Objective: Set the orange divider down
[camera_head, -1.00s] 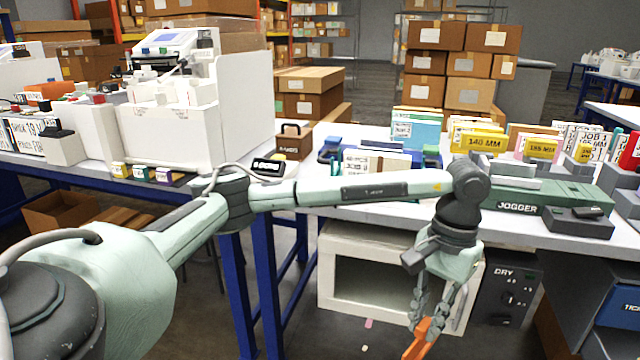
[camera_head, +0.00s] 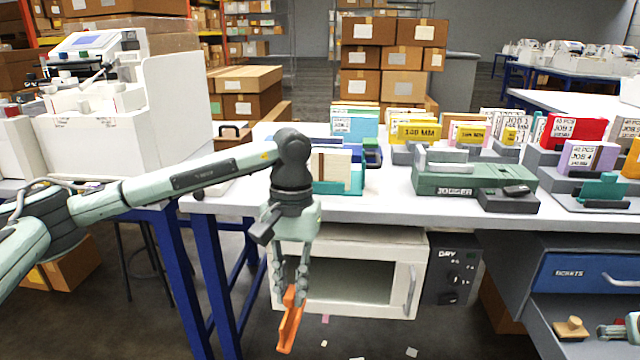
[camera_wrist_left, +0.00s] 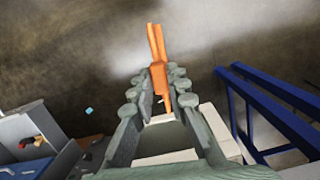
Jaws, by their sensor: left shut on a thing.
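The orange divider (camera_head: 290,322) is held in my left gripper (camera_head: 290,290), whose fingers are shut on its upper part. It hangs down, slightly tilted, in front of the table and the white open-fronted oven, touching nothing else that I can see. In the left wrist view the divider (camera_wrist_left: 158,60) sticks out forward from between the two fingertips (camera_wrist_left: 158,80), over the floor. Part of what seems to be my right gripper (camera_head: 622,331) shows at the lower right edge; its jaws cannot be made out.
The white table (camera_head: 390,208) holds a green jogger (camera_head: 465,180), a teal holder (camera_head: 345,180) with cards and several job blocks. Open floor lies in front.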

